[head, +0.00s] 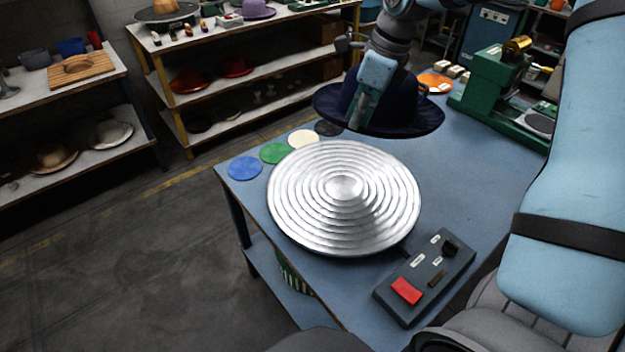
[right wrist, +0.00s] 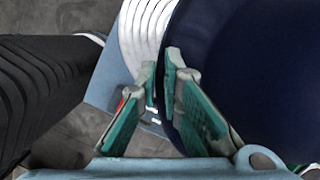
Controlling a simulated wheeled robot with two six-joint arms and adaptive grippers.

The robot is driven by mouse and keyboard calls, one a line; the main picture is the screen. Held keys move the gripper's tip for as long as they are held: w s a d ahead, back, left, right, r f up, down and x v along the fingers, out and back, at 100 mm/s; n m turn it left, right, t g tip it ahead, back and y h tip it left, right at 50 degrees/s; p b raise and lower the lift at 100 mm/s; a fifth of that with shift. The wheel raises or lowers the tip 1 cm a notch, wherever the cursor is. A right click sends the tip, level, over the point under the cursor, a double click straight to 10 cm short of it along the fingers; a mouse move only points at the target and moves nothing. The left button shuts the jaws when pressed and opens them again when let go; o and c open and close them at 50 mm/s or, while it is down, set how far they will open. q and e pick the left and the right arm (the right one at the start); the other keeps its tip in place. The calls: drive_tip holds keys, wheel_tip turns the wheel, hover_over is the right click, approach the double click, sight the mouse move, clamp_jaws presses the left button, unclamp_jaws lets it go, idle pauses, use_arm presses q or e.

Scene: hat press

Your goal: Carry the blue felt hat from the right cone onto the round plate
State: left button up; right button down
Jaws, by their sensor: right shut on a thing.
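The blue felt hat (head: 408,108) is dark navy with a wide brim. It is held in the air above the far part of the blue table, beyond the round plate. My right gripper (head: 362,105) is shut on the hat's near side. In the right wrist view the gripper (right wrist: 165,85) pinches the edge of the hat (right wrist: 255,70), which fills the right side. The round plate (head: 345,200) is silver with concentric ridges and is empty; its edge also shows in the right wrist view (right wrist: 145,30). The right cone cannot be made out. My left gripper is not in view.
A control box (head: 425,278) with a red button stands at the table's near side. Coloured felt discs, including a blue one (head: 245,168), lie along the left edge. A green machine (head: 500,95) stands at the back right. Shelves with hats (head: 235,67) stand behind.

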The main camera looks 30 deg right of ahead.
drive_tip(key=n+b, duration=0.2)
drive_tip(key=b, duration=0.5)
hover_over(335, 228)
drive_tip(key=d, duration=0.2)
wheel_tip(335, 228, down, 6)
drive_tip(key=f+b, duration=0.4)
drive_tip(key=f, duration=0.3)
drive_tip(key=s+a+f+n+b, duration=0.1)
drive_tip(key=f+b, duration=0.4)
drive_tip(key=f, duration=0.2)
drive_tip(key=s+f+n+t+b, duration=0.1)
drive_tip(key=f+b, duration=0.3)
drive_tip(key=f, duration=0.3)
drive_tip(key=shift+a+f, duration=0.1)
drive_tip(key=shift+a, duration=0.15)
drive_tip(key=shift+w, duration=0.1)
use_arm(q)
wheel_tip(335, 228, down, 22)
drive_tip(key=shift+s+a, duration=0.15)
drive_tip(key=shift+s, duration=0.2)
use_arm(e)
drive_tip(key=c, duration=1.8)
unclamp_jaws()
drive_tip(key=shift+o, duration=0.2)
